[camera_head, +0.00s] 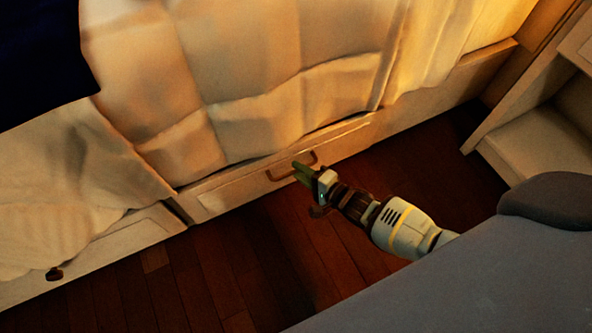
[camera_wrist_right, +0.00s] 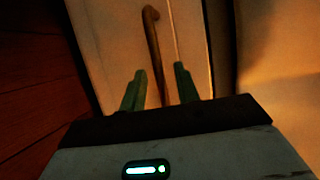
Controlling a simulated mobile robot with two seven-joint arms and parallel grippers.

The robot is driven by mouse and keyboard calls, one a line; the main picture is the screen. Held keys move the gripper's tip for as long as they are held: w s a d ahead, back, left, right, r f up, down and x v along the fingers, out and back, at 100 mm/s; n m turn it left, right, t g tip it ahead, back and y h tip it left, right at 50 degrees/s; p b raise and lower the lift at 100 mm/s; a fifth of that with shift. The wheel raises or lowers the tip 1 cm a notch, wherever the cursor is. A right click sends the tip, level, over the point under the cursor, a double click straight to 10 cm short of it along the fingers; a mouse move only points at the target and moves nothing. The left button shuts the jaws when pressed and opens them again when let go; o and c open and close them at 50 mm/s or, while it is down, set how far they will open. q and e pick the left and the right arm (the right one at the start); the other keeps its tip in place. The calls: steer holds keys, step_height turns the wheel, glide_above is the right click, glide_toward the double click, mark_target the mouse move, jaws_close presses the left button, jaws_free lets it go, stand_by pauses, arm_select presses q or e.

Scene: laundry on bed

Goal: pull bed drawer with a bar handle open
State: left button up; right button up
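The bed drawer (camera_head: 235,187) is a pale wooden front low in the bed base, partly under the hanging bedding. Its brown bar handle (camera_head: 281,175) is near the middle of the front. My right gripper (camera_head: 301,171) is at the right part of the handle, its green fingers pointing toward the drawer. In the right wrist view the handle (camera_wrist_right: 152,50) runs down between the two open fingers (camera_wrist_right: 158,88), with gaps on both sides. The drawer front (camera_wrist_right: 118,50) lies behind it and looks closed. The left gripper is not in view.
Another drawer (camera_head: 110,245) with a dark knob (camera_head: 54,273) is at the left. Cream bedding (camera_head: 245,75) hangs over the bed's side. A pale shelf unit (camera_head: 530,140) stands at the right. The dark wooden floor (camera_head: 240,260) before the drawer is clear.

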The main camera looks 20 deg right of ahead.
steer(key=shift+b+x, duration=0.3)
steer(key=shift+x, duration=0.6)
steer(key=shift+c, duration=0.2)
jaws_close()
